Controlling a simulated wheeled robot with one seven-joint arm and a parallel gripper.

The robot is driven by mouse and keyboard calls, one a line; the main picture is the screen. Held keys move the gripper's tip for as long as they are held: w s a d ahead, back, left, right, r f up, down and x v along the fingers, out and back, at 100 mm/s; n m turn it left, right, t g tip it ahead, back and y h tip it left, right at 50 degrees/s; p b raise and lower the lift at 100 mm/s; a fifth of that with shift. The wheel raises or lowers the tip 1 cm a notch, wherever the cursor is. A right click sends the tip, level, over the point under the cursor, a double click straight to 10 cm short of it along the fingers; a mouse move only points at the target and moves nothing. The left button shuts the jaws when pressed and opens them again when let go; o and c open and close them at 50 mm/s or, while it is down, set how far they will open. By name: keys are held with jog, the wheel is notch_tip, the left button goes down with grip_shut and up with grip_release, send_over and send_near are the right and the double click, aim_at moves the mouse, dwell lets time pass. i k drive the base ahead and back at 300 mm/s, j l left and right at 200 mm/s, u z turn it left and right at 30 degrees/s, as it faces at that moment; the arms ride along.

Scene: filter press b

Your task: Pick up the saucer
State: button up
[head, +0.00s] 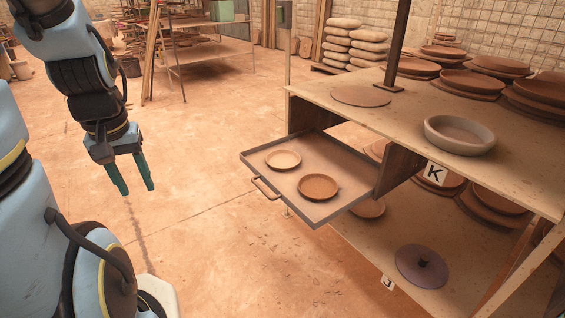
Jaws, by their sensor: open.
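Two small round dishes lie flat, apart from each other, in a shallow pulled-out drawer (330,153). One is a pale pinkish saucer (283,159) at the back left. The other is a darker brown, rimmed dish (318,186) nearer the drawer's front. I cannot tell which one the task means. My gripper (137,190) hangs to the left of the drawer, clear of it, with its green fingers pointing down. It is open and empty.
The drawer's handle (266,188) sticks out toward the left. A wooden table (400,110) above and behind the drawer holds a grey bowl (459,135) and stacked plates. A purple lid (421,266) rests on the lower shelf. The floor between my gripper and the drawer is clear.

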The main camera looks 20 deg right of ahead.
aim_at(315, 186)
jog(key=k+l+u, duration=0.1)
jog(key=l, duration=0.25)
jog(key=k+l+u, duration=0.15)
jog(key=l, duration=0.2)
jog(key=l+u, duration=0.1)
jog(key=l, duration=0.25)
jog(key=k+l+u, duration=0.15)
jog(key=l, duration=0.2)
jog(key=k+l+u, duration=0.1)
jog(key=k+l, duration=0.1)
jog(key=l, duration=0.1)
